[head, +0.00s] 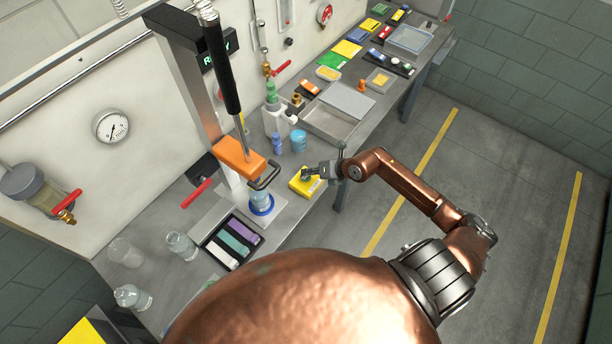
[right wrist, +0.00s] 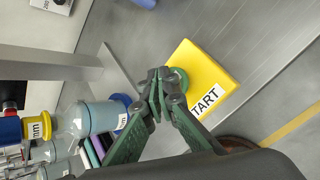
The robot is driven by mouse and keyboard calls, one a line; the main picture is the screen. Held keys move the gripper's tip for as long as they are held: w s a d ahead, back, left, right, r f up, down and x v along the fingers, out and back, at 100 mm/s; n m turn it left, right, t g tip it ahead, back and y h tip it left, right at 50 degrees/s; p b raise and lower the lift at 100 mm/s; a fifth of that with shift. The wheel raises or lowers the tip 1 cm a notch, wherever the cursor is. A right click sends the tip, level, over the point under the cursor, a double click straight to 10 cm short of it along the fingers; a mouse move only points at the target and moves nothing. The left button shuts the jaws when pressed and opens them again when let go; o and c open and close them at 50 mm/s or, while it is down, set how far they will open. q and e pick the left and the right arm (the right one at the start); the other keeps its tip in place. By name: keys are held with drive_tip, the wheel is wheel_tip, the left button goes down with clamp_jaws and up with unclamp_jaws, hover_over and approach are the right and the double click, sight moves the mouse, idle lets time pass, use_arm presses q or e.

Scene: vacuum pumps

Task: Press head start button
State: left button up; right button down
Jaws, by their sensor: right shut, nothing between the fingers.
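The yellow start box (head: 304,187) sits on the workbench near its front edge, beside the press stand. In the right wrist view the box (right wrist: 210,72) shows a white label ending in "TART" and a round green button (right wrist: 181,77). My right gripper (head: 308,174) is shut and empty, with its fingertips (right wrist: 163,86) over the box at the button. The fingertips hide part of the button. I cannot tell whether they touch it or whether it is pressed down. My left gripper is in neither view.
The press stand has an orange head (head: 240,157) above a jar with a blue base ring (head: 262,207), left of the box. A dark tray with coloured blocks (head: 231,243) and glass jars (head: 181,246) lie farther left. A grey tray (head: 328,124) is behind.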

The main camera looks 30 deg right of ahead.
sight(307, 177)
drive_tip(key=shift+f+b, duration=0.35)
drive_tip(key=shift+f, duration=0.3)
idle(1.0)
drive_tip(key=shift+r, duration=0.15)
drive_tip(key=shift+r+p, duration=0.95)
drive_tip(key=shift+p, duration=0.05)
drive_tip(key=shift+r, duration=0.1)
wheel_tip(307, 177, up, 5)
drive_tip(key=p, duration=0.4)
drive_tip(key=shift+p, duration=0.3)
